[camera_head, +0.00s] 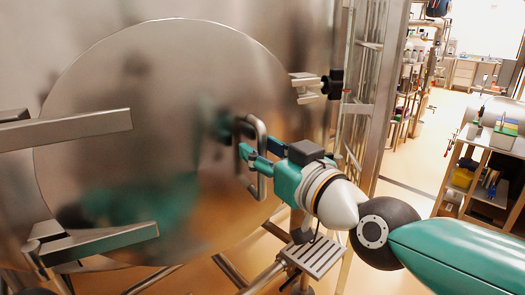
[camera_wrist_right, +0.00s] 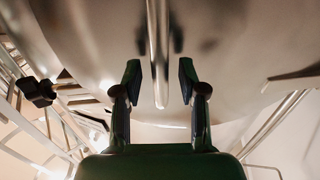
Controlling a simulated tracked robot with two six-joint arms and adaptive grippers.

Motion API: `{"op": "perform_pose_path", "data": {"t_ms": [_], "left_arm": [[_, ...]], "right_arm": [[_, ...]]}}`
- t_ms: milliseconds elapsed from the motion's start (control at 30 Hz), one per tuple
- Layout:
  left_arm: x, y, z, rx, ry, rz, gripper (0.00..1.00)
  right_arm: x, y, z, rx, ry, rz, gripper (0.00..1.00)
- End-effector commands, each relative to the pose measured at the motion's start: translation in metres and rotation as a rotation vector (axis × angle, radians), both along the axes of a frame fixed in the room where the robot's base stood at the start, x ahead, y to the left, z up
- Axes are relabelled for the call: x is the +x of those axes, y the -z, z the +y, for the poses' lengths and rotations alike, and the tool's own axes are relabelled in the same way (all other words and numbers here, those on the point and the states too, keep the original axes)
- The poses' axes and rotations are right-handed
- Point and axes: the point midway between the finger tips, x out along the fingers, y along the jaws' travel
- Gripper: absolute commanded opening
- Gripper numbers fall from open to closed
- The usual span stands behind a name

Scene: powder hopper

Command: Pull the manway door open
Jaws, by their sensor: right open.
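The manway door (camera_head: 150,90) is a large, round, shiny metal disc on the hopper's wall; it looks closed or nearly so. Its D-shaped metal handle (camera_head: 264,184) stands out from the right part of the door. My right gripper (camera_head: 246,158) is at the handle, with its fingers open. In the right wrist view the handle's bar (camera_wrist_right: 158,60) runs between the two open fingers (camera_wrist_right: 160,75), with a gap on each side. The door's surface (camera_wrist_right: 95,45) fills the upper part of that view. My left gripper is not in view.
Two metal hinge arms (camera_head: 75,128) cross the door's left side. A bracket with a black knob (camera_head: 334,84) is at upper right, and a ribbed metal plate (camera_head: 315,256) at lower right. A metal frame (camera_head: 362,90) stands right of the hopper. Shelves (camera_head: 482,168) stand farther right.

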Motion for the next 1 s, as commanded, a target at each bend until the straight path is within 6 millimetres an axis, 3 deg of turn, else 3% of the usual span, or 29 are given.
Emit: {"op": "perform_pose_path", "data": {"t_ms": [367, 600, 1000], "left_arm": [[0.0, 0.0, 0.0, 0.0, 0.0, 0.0, 0.4], [0.0, 0.0, 0.0, 0.0, 0.0, 0.0, 0.4], [0.0, -0.0007, 0.0, 0.0, 0.0, 0.0, 0.4]], "right_arm": [[0.0045, 0.0, 0.0024, 0.001, 0.0, 0.0, 0.4], [0.0043, 0.0001, 0.0023, 0.001, 0.0, 0.0, 0.0], [0.0044, -0.0003, 0.0024, 0.0, 0.001, 0.0, 0.0]]}}
